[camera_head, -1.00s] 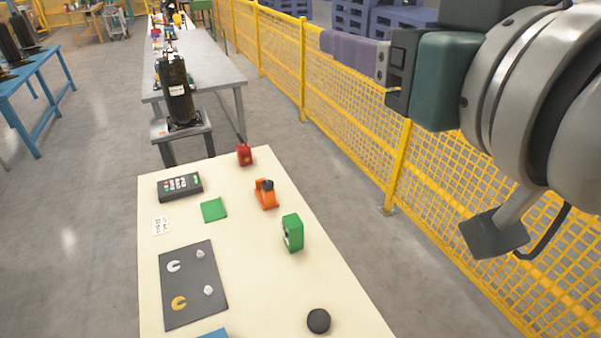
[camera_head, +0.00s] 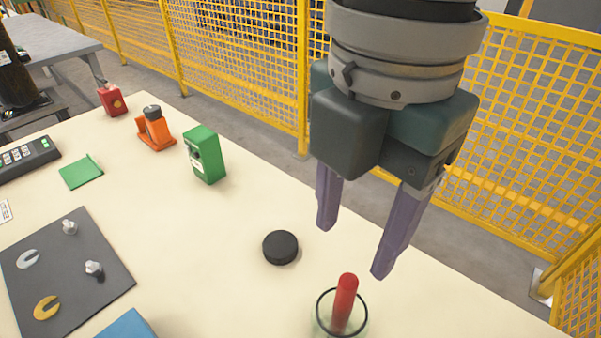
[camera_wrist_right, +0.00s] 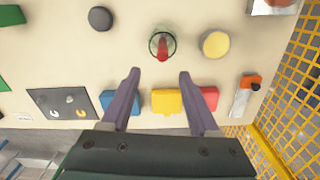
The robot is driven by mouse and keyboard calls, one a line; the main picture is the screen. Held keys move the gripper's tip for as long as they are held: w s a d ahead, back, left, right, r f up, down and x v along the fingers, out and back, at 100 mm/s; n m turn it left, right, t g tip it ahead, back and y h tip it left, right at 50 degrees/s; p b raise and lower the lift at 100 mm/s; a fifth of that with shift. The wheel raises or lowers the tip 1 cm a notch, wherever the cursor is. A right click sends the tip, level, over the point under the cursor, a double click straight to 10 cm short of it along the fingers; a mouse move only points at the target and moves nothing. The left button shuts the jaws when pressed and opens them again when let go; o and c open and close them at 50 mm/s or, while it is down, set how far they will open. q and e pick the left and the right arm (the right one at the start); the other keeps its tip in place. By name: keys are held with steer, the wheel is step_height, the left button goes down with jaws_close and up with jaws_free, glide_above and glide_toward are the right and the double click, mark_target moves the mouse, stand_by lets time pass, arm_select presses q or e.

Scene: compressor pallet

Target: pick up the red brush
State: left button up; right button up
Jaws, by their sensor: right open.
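The red brush (camera_head: 344,301) stands in a clear, dark-rimmed cup (camera_head: 318,316) near the bottom of the head view. In the right wrist view the red brush (camera_wrist_right: 162,48) sits in the cup (camera_wrist_right: 151,50), ahead of the fingertips. My right gripper (camera_head: 354,250) is open and empty, its purple fingers pointing down above the table, beyond the cup. In the right wrist view my right gripper (camera_wrist_right: 160,73) shows both fingers spread. The brush's lower end is seen only through the cup. My left gripper is not in view.
A black puck (camera_head: 280,247) lies near the cup. A green box (camera_head: 205,155), an orange tool (camera_head: 155,129) and a red item (camera_head: 112,99) stand along the table's far edge. A yellow mesh fence (camera_head: 510,150) runs behind the table.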

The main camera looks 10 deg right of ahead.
mark_target(350, 278)
steer(key=f, duration=0.9)
steer(key=shift+d+f+p, duration=0.25)
steer(key=shift+f+p, duration=0.05)
steer(key=shift+p, duration=0.1)
steer(key=shift+c, duration=0.3)
jaws_close()
